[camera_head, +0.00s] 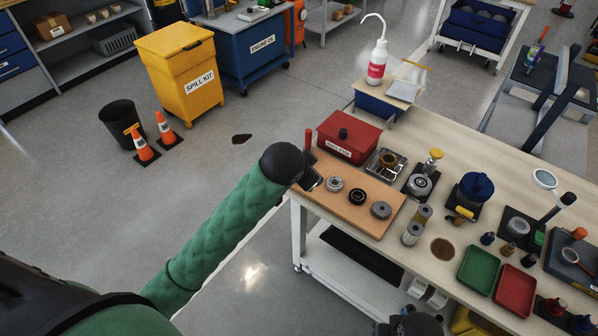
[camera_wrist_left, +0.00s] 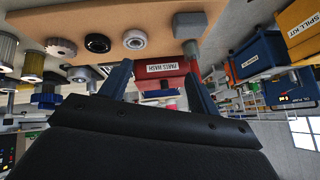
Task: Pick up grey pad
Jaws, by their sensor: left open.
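A flat pale grey pad (camera_head: 404,90) lies on the small raised stand at the back left end of the workbench (camera_head: 455,125), beside a white wash bottle (camera_head: 377,62). I take it to be the grey pad; it does not show clearly in the left wrist view. My left gripper (camera_head: 311,176) is at the bench's left edge, well short of the pad. In the left wrist view its two blue-grey fingers (camera_wrist_left: 160,85) stand apart with nothing between them. The red parts wash box (camera_wrist_left: 160,72) is beyond the fingers.
The red parts wash box (camera_head: 348,137) stands between my left gripper and the stand. Ring-shaped parts lie on a brown mat (camera_head: 340,205) beside the gripper. Cans, jars and trays fill the bench's right side. The floor to the left is open up to the cones (camera_head: 143,147).

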